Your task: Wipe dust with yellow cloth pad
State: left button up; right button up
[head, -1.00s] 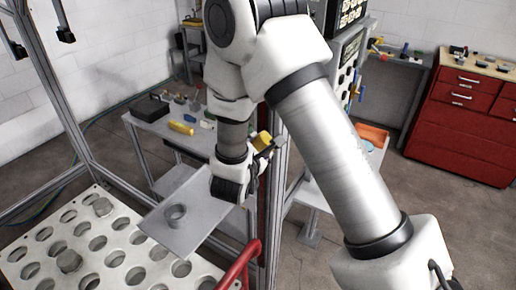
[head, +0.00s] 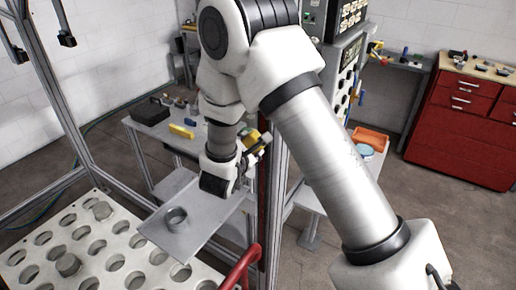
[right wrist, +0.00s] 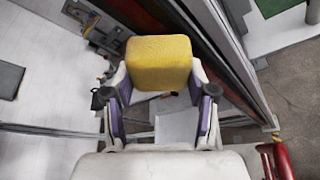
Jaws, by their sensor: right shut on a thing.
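The yellow cloth pad (right wrist: 158,62) is a thick, rounded yellow block between the fingers of my right gripper (right wrist: 160,98) in the right wrist view. My right gripper is shut on it. In the head view, the pad (head: 252,137) shows only partly beside the gripper and wrist. The gripper is above and behind the right part of a flat grey metal plate (head: 205,228), and the pad is apart from the plate as far as I can see. I cannot make out dust clearly. My left gripper is not in view.
A white board with round holes (head: 100,262) lies at lower left. A grey side table (head: 150,128) with tools, a control panel (head: 343,75) and a red cabinet (head: 465,120) stand behind. A red rail (head: 243,265) is near front.

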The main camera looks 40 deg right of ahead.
aim_at(261, 149)
jog(key=shift+w, duration=0.25)
jog(key=shift+s+d+r, duration=0.1)
jog(key=shift+s+d, duration=0.1)
jog(key=shift+s, duration=0.45)
jog(key=shift+s+d+f, duration=0.1)
jog(key=shift+s+d, duration=0.15)
jog(key=shift+s, duration=0.4)
jog(key=shift+s+d+r, duration=0.1)
jog(key=shift+s+d, duration=0.1)
jog(key=shift+s, duration=0.45)
jog(key=shift+a, duration=0.15)
jog(key=shift+s+a, duration=0.3)
jog(key=shift+a, duration=0.55)
jog(key=shift+s+a, duration=0.25)
jog(key=shift+a, duration=0.65)
jog(key=shift+s+a, duration=0.3)
jog(key=shift+a, duration=0.55)
